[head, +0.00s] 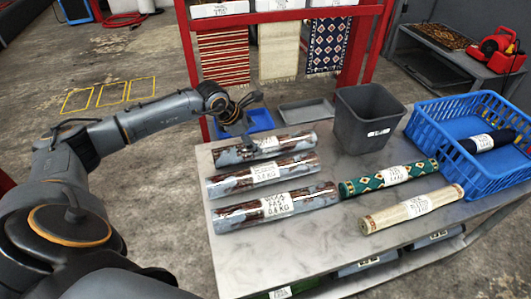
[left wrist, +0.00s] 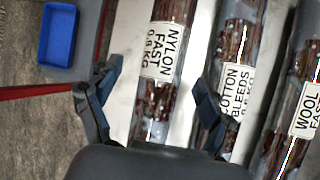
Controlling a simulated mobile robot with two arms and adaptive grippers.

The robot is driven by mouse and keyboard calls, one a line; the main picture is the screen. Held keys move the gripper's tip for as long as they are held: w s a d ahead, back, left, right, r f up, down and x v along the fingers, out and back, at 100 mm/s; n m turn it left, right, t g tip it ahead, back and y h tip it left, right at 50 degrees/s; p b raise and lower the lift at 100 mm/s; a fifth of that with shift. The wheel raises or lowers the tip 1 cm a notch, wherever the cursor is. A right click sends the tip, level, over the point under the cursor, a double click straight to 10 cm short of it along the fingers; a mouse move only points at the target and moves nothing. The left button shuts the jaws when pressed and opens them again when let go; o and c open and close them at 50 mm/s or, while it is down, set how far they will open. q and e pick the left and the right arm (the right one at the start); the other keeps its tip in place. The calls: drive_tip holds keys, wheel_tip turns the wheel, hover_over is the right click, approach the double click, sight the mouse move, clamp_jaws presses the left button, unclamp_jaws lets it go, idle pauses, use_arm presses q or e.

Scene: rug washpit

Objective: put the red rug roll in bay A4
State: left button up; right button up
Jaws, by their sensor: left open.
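Three wrapped rolls, mottled dark red-brown and grey, lie side by side on the table's left part. The back roll (head: 287,144) has a label reading NYLON FAST in the left wrist view (left wrist: 160,95). The front roll (head: 235,216) reads WOOL FAST (left wrist: 305,100). I cannot tell which one is the red rug roll. My left gripper (head: 246,118) is open above the back roll, its fingers (left wrist: 153,105) on either side of it in the wrist view. No bay marked A4 is readable. My right gripper is out of view.
The table (head: 320,245) also holds a green patterned roll (head: 412,172), a cream roll (head: 385,216), a grey bin (head: 368,115) and a blue crate (head: 450,135) with a dark roll (head: 490,141). A red rack (head: 189,50) with hanging rugs stands behind. Yellow rectangles (head: 112,92) mark the floor.

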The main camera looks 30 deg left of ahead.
sight(262, 144)
use_arm(q)
drive_tip(key=shift+w+d+f, duration=0.15)
drive_tip(key=shift+w+f, duration=0.15)
drive_tip(key=shift+f, duration=0.2)
drive_tip(key=shift+w+f, duration=0.1)
drive_tip(key=shift+w+d+f+b, duration=0.15)
drive_tip(key=shift+d+f+b, duration=0.1)
drive_tip(key=shift+f+b, duration=0.35)
drive_tip(key=b+x, duration=0.2)
drive_tip(key=x, duration=0.1)
drive_tip(key=shift+w+d+f, duration=0.15)
drive_tip(key=shift+d+f, duration=0.1)
drive_tip(key=shift+f, duration=0.1)
drive_tip(key=shift+w, duration=0.1)
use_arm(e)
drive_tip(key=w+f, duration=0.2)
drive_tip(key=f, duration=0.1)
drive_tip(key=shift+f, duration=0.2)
use_arm(q)
drive_tip(key=shift+r, duration=0.1)
drive_tip(key=shift+c, duration=0.2)
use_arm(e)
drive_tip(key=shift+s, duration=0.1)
use_arm(q)
clamp_jaws()
drive_tip(key=shift+r, duration=0.1)
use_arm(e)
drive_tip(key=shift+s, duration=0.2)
